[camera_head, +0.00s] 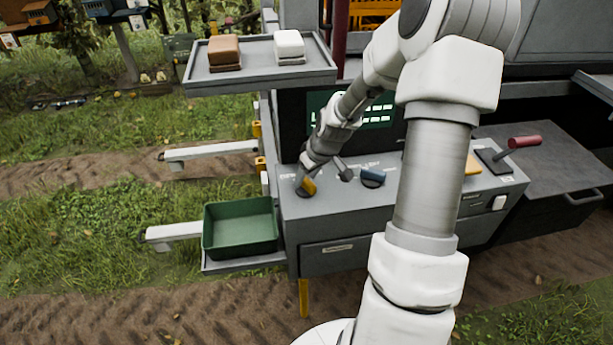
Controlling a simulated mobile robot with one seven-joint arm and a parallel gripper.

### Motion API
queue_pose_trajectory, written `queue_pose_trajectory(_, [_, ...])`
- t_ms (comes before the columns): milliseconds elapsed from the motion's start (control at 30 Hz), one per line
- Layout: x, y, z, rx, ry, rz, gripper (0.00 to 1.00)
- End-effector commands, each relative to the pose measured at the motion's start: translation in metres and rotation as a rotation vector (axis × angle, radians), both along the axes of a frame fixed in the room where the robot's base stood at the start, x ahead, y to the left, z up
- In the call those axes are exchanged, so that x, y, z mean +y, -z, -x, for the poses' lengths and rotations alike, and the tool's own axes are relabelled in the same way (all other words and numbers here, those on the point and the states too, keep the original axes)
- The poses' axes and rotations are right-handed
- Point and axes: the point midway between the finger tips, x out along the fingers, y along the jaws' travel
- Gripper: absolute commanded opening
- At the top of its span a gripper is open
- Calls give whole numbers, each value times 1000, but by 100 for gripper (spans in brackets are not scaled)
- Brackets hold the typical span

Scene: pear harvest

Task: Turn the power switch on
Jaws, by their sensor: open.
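The grey control panel (335,212) of the machine stands in the middle of the view. A yellow knob (309,186) on a dark round base is at the panel's left end. It looks like the power switch, but the label behind it is partly covered and too small to read. My gripper (302,180) is open and reaches down at this knob, with its fingertips beside or around it. I cannot tell whether they touch. The fingers hide part of the knob, so its exact setting is unclear.
A red-handled lever (522,142) stands farther right. A green bin (240,247) sits at lower left. A tray (205,80) with brown and white blocks overhangs at upper left.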

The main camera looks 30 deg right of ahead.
Motion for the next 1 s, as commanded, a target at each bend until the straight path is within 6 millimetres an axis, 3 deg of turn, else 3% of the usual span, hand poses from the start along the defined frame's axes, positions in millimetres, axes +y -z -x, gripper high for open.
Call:
queue_pose_trajectory(233, [0,1,0,0,0,0,55])
queue_pose_trajectory(567, [0,1,0,1,0,0,0])
queue_pose_trajectory(1000, [0,2,0,1,33,1,0])
